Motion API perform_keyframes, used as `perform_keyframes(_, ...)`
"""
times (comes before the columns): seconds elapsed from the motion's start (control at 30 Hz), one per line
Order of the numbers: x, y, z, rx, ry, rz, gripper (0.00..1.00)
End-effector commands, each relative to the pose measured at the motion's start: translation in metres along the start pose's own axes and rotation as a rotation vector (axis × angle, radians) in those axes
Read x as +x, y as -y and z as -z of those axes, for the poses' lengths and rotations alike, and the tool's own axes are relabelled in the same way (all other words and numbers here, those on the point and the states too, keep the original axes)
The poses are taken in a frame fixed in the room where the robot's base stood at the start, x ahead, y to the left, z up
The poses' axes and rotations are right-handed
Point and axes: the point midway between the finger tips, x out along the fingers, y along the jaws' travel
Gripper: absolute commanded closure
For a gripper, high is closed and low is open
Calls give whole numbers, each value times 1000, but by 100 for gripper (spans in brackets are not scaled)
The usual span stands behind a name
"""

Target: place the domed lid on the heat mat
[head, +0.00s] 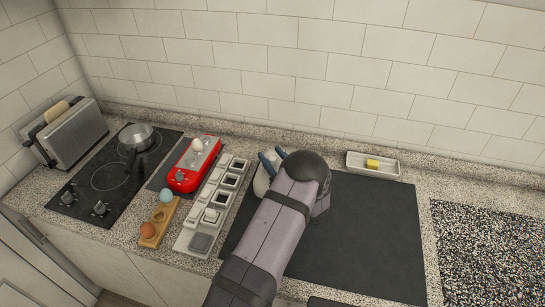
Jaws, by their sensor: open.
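My gripper (271,160) has blue fingers and is open at the back left of a large dark mat (375,230). A pale rounded thing (261,183) shows just below the fingers, partly hidden by my arm; it may be the domed lid, but I cannot tell. I cannot tell whether the fingers touch it. A smaller dark mat (163,176) lies under a red appliance (184,179) with pale eggs or knobs on top. I cannot tell for sure which mat is the heat mat. My arm covers part of the large mat.
A pale tray with square compartments (190,236) stands left of the large mat. A wooden egg holder (160,222), a black hob (90,180) with a pot (136,135) and a toaster (65,133) are further left. A butter dish (365,170) is behind; a speckled mat (490,250) lies right.

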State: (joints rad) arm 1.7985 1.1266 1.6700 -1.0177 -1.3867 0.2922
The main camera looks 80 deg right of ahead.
Motion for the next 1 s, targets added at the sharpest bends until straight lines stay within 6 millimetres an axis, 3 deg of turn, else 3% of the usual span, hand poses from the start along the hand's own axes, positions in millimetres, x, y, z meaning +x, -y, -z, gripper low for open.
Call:
perform_keyframes(0.13, 0, 0, 14, 0, 0, 0, 58)
perform_keyframes(0.2, -13, -2, 6, 0, 1, -3, 58)
perform_keyframes(0.4, -53, -2, 4, 0, 0, -5, 58)
perform_keyframes(1.0, -74, 0, 8, 0, 0, -1, 58)
